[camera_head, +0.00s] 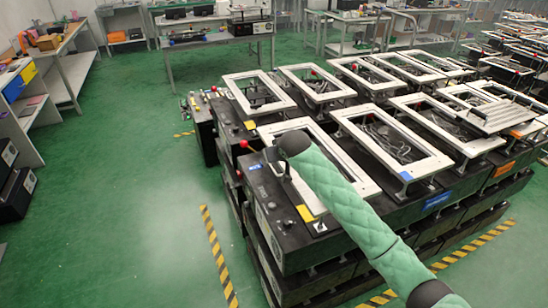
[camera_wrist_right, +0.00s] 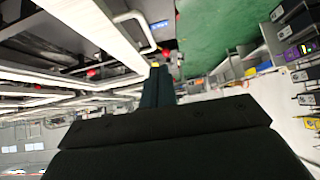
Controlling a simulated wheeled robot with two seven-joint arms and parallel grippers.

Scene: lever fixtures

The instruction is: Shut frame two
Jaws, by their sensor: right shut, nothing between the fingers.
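Several white rectangular frames stand over black fixture boxes in the head view. The nearest-left frame (camera_head: 268,131) is partly covered by my green-sleeved right arm, whose dark end is over it. A second frame (camera_head: 431,165) stands to its right, raised on short supports. No number shows, so I cannot tell which is frame two. A red lever knob (camera_head: 244,144) stands left of the nearest frame. In the right wrist view my right gripper (camera_wrist_right: 160,72) is shut and empty, near a white frame edge (camera_wrist_right: 98,24) and a red knob (camera_wrist_right: 166,53). My left gripper is not visible.
More framed fixtures fill the back and right. Yellow-black floor tape (camera_head: 218,256) runs beside the fixture block. The green floor (camera_head: 120,190) at the left is clear. Workbenches (camera_head: 60,60) and shelves stand along the left and back.

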